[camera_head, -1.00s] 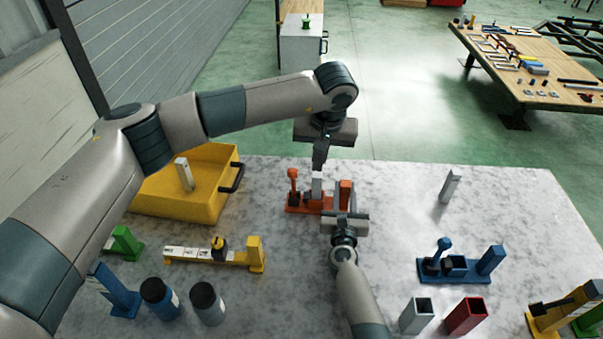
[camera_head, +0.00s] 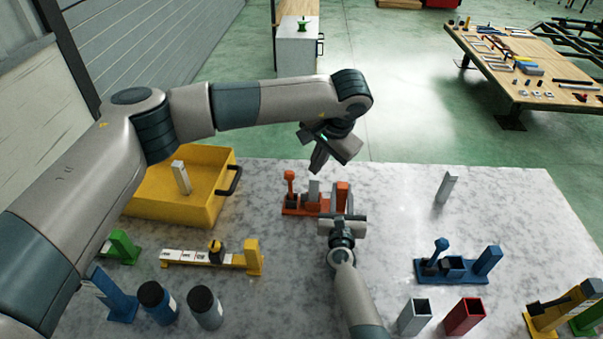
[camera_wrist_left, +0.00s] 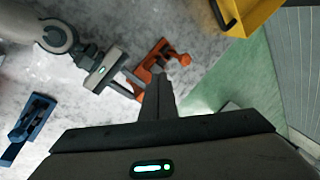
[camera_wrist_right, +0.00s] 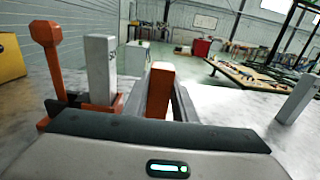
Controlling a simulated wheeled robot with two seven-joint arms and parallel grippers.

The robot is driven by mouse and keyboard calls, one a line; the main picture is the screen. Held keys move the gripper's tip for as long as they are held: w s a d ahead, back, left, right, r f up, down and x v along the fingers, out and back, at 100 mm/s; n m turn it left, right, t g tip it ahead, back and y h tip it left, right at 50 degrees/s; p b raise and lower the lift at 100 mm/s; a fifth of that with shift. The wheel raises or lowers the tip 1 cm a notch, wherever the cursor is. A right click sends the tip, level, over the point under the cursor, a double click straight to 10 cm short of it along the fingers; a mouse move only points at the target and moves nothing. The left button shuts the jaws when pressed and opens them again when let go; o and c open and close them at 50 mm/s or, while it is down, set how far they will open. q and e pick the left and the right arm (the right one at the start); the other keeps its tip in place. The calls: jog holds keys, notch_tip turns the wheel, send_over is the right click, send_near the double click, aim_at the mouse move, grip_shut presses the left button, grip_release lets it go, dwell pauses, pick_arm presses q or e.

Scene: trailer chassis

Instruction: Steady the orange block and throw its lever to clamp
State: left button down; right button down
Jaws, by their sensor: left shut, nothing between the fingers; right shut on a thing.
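The orange block (camera_head: 307,206) stands on the marble table, with an upright lever (camera_head: 290,186) at its left end. A light grey bar (camera_head: 314,190) stands upright in its middle; the bar also shows in the right wrist view (camera_wrist_right: 99,68). My right gripper (camera_head: 342,194) is shut on the upright orange post at the block's right end, seen between the fingers in the right wrist view (camera_wrist_right: 160,90). My left gripper (camera_head: 317,164) is shut and empty, tilted in the air above and behind the block, apart from lever and bar. Its closed fingers show in the left wrist view (camera_wrist_left: 158,97).
A yellow bin (camera_head: 150,205) with a grey bar inside is at the left. A yellow fixture (camera_head: 212,257) and two dark-capped bottles stand front left. A blue fixture (camera_head: 460,265) and a lone grey bar (camera_head: 446,187) are at the right. Table between is clear.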

pick_arm(q)
jog(key=shift+f, duration=0.15)
send_over(290, 187)
jog(key=s+d, duration=0.2)
notch_tip(290, 187, down, 10)
jog(key=shift+s+d+r, duration=0.2)
jog(key=shift+r, duration=0.05)
jog(key=shift+a, duration=0.1)
